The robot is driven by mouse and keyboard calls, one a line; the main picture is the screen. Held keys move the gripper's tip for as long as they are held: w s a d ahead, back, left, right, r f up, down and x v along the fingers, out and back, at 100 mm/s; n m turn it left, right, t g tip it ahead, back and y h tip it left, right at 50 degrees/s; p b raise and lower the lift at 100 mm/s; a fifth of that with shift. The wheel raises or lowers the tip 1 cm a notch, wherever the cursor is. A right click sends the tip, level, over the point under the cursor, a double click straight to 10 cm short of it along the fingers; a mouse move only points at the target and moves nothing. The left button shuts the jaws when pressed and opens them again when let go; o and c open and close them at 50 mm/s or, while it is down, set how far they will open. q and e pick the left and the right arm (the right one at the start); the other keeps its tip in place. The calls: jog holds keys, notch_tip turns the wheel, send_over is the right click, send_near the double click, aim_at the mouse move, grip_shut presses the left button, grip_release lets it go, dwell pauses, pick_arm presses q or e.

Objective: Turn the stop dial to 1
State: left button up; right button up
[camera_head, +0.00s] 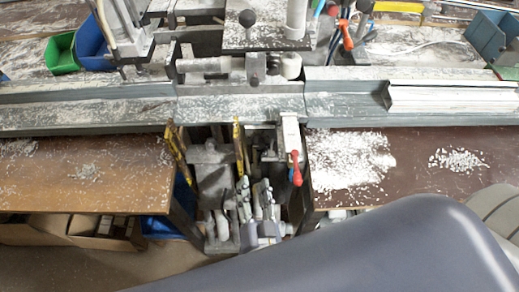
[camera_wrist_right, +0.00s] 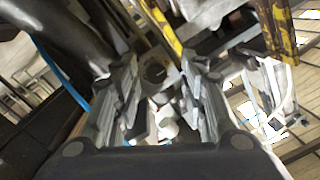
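In the right wrist view a dark round knob (camera_wrist_right: 155,73), which looks like the stop dial, lies just beyond and between the fingers of my right gripper (camera_wrist_right: 166,88). The fingers are spread apart with a gap between them, and I see nothing held. I cannot make out a number or mark on the knob. In the head view my right gripper (camera_head: 255,190) points into the gap under the bench rail, among metal parts. The dial cannot be picked out clearly there. Whether a finger touches the knob cannot be told. My left gripper is not in view.
Yellow bars (camera_head: 177,150) and a red-handled lever (camera_head: 296,168) stand close around the gap. The long metal rail (camera_head: 90,115) crosses behind. Brown bench tops with white chips lie left (camera_head: 90,185) and right (camera_head: 430,190). Green (camera_head: 62,54) and blue bins stand at back left.

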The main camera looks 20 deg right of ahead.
aim_at(259, 146)
jog(key=w+d+r, duration=0.1)
jog(key=w, duration=0.2)
jog(key=w+d+r+m+h+p, duration=0.1)
jog(key=w+d, duration=0.1)
jog(key=w, duration=0.1)
jog(key=w+d+r+m+h, duration=0.1)
jog(key=w, duration=0.2)
jog(key=shift+w+d+r+p, duration=0.1)
jog(key=shift+w+d+p, duration=0.2)
jog(key=shift+p, duration=0.1)
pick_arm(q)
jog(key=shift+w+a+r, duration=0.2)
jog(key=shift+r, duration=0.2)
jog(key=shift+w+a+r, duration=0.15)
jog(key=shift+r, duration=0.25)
pick_arm(e)
jog(key=shift+w, duration=0.2)
jog(key=c, duration=0.8)
